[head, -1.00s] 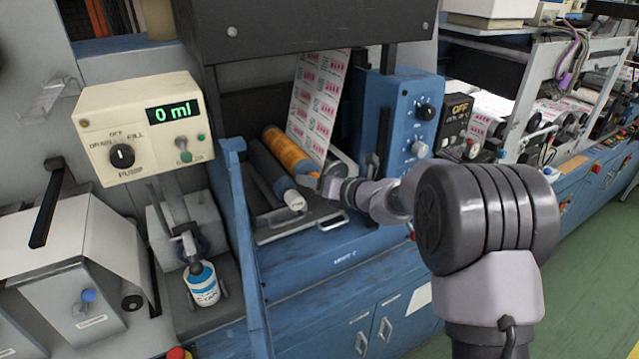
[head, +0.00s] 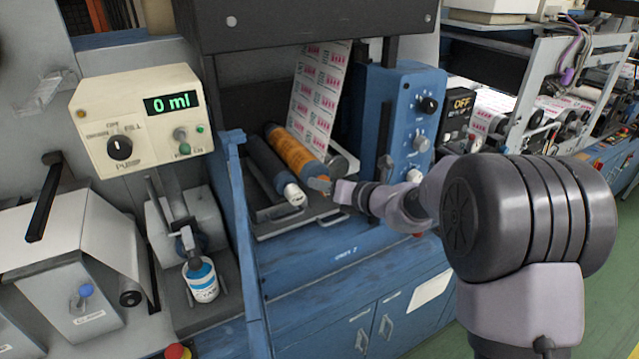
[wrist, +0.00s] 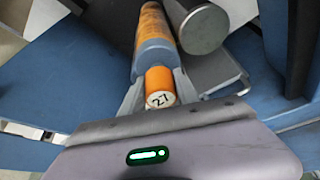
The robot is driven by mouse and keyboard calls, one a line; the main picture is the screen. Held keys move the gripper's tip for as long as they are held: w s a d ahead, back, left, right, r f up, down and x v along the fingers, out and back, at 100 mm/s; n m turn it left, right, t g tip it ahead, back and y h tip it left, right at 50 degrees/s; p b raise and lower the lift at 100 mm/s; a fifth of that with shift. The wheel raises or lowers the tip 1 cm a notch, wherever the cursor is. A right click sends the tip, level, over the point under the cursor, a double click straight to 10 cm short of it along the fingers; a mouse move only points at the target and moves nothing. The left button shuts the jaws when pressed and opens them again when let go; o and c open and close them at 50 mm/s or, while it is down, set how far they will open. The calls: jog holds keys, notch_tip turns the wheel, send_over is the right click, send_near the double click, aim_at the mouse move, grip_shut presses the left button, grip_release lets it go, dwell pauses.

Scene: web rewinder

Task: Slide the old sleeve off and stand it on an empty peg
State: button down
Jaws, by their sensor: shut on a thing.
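The orange sleeve (head: 293,150) lies tilted in the blue machine beside a dark roll (head: 265,163) with a white end. In the wrist view the orange sleeve (wrist: 152,25) runs away from me, with a blue-grey band and a narrower orange end marked 27 towards me. My gripper (head: 328,186) is at the sleeve's near end. In the wrist view my gripper (wrist: 158,92) has a grey finger on each side of that end and is shut on it. The far end of the sleeve is hidden in the machine. I cannot make out an empty peg.
A silver roller (wrist: 203,29) lies close to the right of the sleeve. A hanging printed web (head: 318,95) comes down behind it. The blue control box (head: 405,120) stands to the right, and a blue upright (head: 240,200) to the left. A white bottle (head: 201,281) stands lower left.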

jog(key=s+d+b, duration=0.1)
jog(key=s+d, duration=0.5)
jog(key=s, duration=0.3)
jog(key=shift+b, duration=0.35)
jog(key=shift+c, duration=1)
grip_release()
jog(key=p+v, duration=0.2)
jog(key=v, duration=0.7)
jog(key=shift+p, duration=0.35)
dwell(0.5)
